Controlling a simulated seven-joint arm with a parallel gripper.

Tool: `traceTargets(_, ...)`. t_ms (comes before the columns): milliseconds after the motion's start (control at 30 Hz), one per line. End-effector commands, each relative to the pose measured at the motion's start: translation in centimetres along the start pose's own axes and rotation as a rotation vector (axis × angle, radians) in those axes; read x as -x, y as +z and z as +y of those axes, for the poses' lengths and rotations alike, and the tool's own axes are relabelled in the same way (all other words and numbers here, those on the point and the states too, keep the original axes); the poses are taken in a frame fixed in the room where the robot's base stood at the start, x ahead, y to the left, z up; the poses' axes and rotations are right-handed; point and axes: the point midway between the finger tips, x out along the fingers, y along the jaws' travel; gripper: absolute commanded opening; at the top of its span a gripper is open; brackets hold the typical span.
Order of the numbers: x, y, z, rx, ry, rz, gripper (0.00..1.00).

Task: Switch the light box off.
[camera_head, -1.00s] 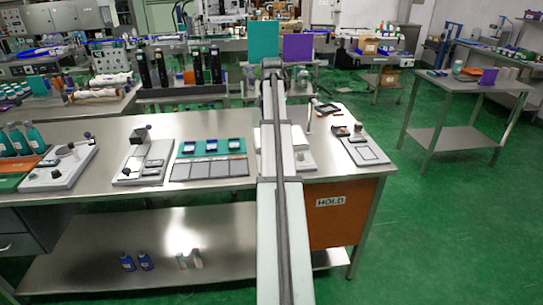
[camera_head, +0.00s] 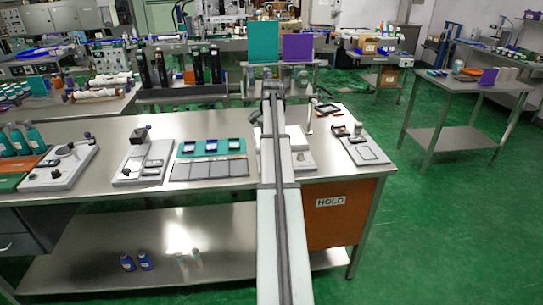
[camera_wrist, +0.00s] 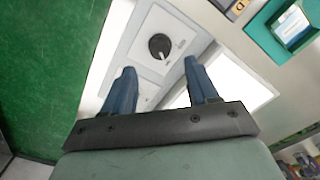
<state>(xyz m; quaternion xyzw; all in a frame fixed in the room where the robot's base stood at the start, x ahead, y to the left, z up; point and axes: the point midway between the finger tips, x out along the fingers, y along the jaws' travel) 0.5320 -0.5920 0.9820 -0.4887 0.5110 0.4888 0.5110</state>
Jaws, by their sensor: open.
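The light box (camera_wrist: 236,84) shows in the wrist view as a white unit with a bright, lit panel on the right. Beside the panel, a round black knob (camera_wrist: 160,46) sits on a pale control plate. A light pointer mark shows on the knob's lower side; the small print beside it is too small to read. My gripper (camera_wrist: 159,66) is open, its two blue fingers apart and empty, with the knob showing between and beyond their tips. In the head view, my arm hides much of the light box (camera_head: 303,160); its white base shows right of the arm.
In the head view, a grey sectioned mat (camera_head: 208,171) lies left of my arm, and a pale fixture (camera_head: 364,152) stands right. Green floor (camera_head: 450,230) lies beyond the table's right edge.

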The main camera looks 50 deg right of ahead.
Motion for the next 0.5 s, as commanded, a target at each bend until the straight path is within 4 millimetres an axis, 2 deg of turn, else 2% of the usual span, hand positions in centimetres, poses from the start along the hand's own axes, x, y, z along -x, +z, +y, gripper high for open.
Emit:
traceTargets(200, -3.6, 0.1, 0.1, 0.001, 0.001, -0.001, 0.59)
traceTargets(500, -6.3, 0.0, 0.0, 0.001, 0.0, 0.0, 0.59)
